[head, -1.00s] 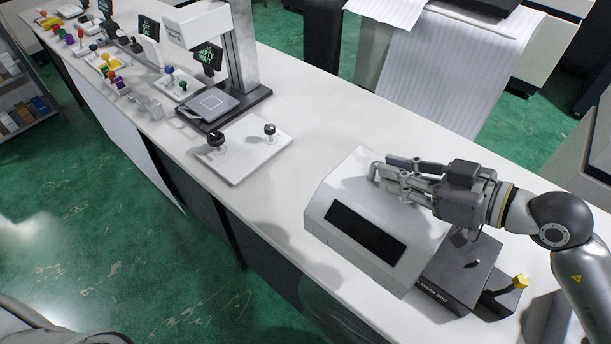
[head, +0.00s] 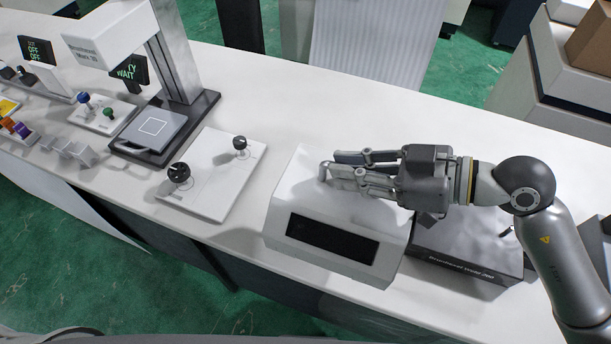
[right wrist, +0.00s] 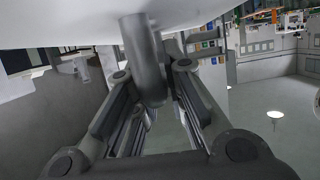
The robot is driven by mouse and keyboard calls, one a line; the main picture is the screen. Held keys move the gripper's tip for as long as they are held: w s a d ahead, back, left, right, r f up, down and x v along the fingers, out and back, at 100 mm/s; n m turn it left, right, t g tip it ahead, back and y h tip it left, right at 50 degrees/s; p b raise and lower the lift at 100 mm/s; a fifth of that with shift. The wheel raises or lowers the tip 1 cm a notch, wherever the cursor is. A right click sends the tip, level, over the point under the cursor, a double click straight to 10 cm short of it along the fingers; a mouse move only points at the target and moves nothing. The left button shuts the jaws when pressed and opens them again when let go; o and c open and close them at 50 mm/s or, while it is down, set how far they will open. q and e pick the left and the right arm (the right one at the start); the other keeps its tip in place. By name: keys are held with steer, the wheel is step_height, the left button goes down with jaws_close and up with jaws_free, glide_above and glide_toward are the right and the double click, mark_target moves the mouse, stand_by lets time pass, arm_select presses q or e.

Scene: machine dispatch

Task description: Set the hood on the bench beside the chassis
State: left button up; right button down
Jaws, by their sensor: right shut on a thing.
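The hood (head: 325,258) is a white-grey casing with a dark window in its sloped front. It is just left of the chassis (head: 470,262), a dark low box with lettering on its front edge. My right gripper (head: 340,172) is shut on the metal handle on top of the hood. In the right wrist view the handle (right wrist: 143,60) stands between the fingers, with the pale hood (right wrist: 70,22) along the top. The hood is over the bench (head: 250,98); I cannot tell whether its underside touches it. My left gripper is not in view.
A white plate with two black knobs (head: 214,188) lies close to the left of the hood. Further left stand a device with a grey column (head: 172,55) and small coloured-knob panels (head: 103,115). The bench behind the hood is clear.

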mark_target(309, 146)
steer(key=w+a+f, duration=0.1)
steer(key=w, duration=0.1)
steer(key=w+a+f, duration=0.1)
steer(key=w, duration=0.2)
steer(key=w+a+f, duration=0.1)
steer(key=w+a, duration=0.1)
steer(key=shift+w+f+p, duration=0.1)
steer(key=shift+w+p, duration=0.05)
steer(key=shift+p, duration=0.25)
steer(key=w+f, duration=0.1)
steer(key=w+a+f, duration=0.1)
steer(key=f, duration=0.1)
steer(key=w+f, duration=0.1)
steer(key=f, duration=0.1)
steer(key=shift+w+a, duration=0.2)
steer(key=shift+a, duration=0.1)
steer(key=shift+w+a+f, duration=0.1)
steer(key=shift+w+f, duration=0.15)
steer(key=shift+f, duration=0.1)
step_height(309, 146, down, 3)
steer(key=shift+w+a+f, duration=0.1)
steer(key=shift+f, duration=0.05)
steer(key=c, duration=1.7)
jaws_free()
steer(key=shift+f, duration=0.2)
steer(key=shift+o, duration=1)
